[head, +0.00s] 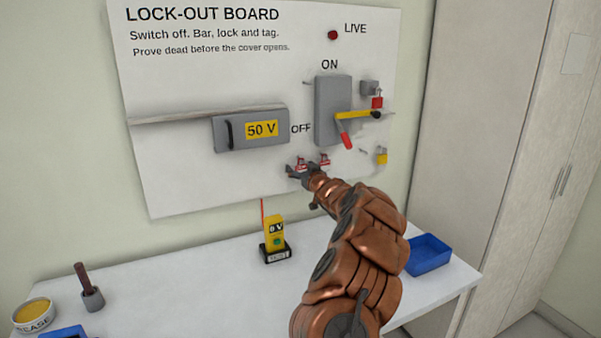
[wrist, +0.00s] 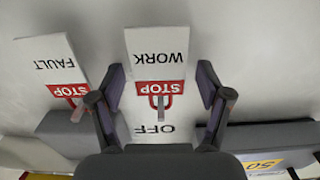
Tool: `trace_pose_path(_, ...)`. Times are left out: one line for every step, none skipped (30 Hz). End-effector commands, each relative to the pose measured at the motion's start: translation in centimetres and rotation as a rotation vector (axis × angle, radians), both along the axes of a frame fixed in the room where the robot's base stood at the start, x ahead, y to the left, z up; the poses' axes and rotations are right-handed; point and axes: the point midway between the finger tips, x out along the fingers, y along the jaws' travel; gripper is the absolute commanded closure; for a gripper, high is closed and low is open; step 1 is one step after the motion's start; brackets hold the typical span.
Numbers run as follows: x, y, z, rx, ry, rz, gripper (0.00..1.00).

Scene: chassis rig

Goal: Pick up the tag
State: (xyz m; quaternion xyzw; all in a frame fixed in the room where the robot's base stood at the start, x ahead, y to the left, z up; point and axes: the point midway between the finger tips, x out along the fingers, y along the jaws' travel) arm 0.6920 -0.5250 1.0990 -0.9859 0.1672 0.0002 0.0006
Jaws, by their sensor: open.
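Two white tags with red STOP bands show in the wrist view, upside down. The WORK tag (wrist: 156,42) is in the middle, and the FAULT tag (wrist: 50,62) is to its left. A small grey peg (wrist: 160,108) stands at the WORK tag's red band. My gripper (wrist: 160,84) is open, with one finger on each side of the WORK tag and no visible grip on it. In the head view my gripper (head: 302,172) is at the lower board, by the left tag (head: 302,162); the other tag (head: 325,160) hangs just right. My gripper partly hides the left tag.
A grey 50 V cover (head: 250,131) is up left. A yellow tester (head: 275,232) and a blue tray (head: 428,255) stand on the white table below.

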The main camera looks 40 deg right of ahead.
Motion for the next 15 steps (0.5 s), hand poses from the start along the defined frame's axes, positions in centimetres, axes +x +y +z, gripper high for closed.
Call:
trace_pose_path(-0.01, -0.01, 0.00, 0.000, 0.000, 0.000, 0.23)
trace_pose_path(-0.01, -0.01, 0.00, 0.000, 0.000, 0.000, 0.23)
trace_pose_path(-0.01, -0.01, 0.01, 0.000, 0.000, 0.000, 0.25)
trace_pose_path(-0.02, -0.02, 0.01, 0.000, 0.000, 0.000, 0.28)
trace_pose_path(-0.02, -0.02, 0.01, -0.001, 0.000, 0.000, 0.31)
trace_pose_path(-0.03, -0.01, 0.01, -0.001, 0.000, 0.000, 0.35)
trace_pose_path(-0.03, -0.01, 0.01, -0.001, 0.000, 0.000, 0.39)
trace_pose_path(-0.03, -0.02, 0.03, -0.001, -0.001, 0.000, 0.42)
trace_pose_path(-0.03, -0.01, 0.02, -0.001, 0.000, 0.000, 0.46)
trace_pose_path(-0.03, -0.02, 0.02, -0.001, 0.000, 0.000, 0.49)
trace_pose_path(-0.03, -0.02, 0.02, -0.001, 0.000, 0.000, 0.52)
trace_pose_path(-0.03, -0.02, 0.02, -0.001, 0.000, 0.000, 0.56)
trace_pose_path(-0.03, -0.02, 0.02, -0.001, 0.000, 0.000, 0.59)
trace_pose_path(-0.03, -0.02, 0.02, -0.001, -0.001, 0.000, 0.62)
trace_pose_path(-0.03, -0.02, 0.02, -0.001, -0.001, 0.000, 0.67)
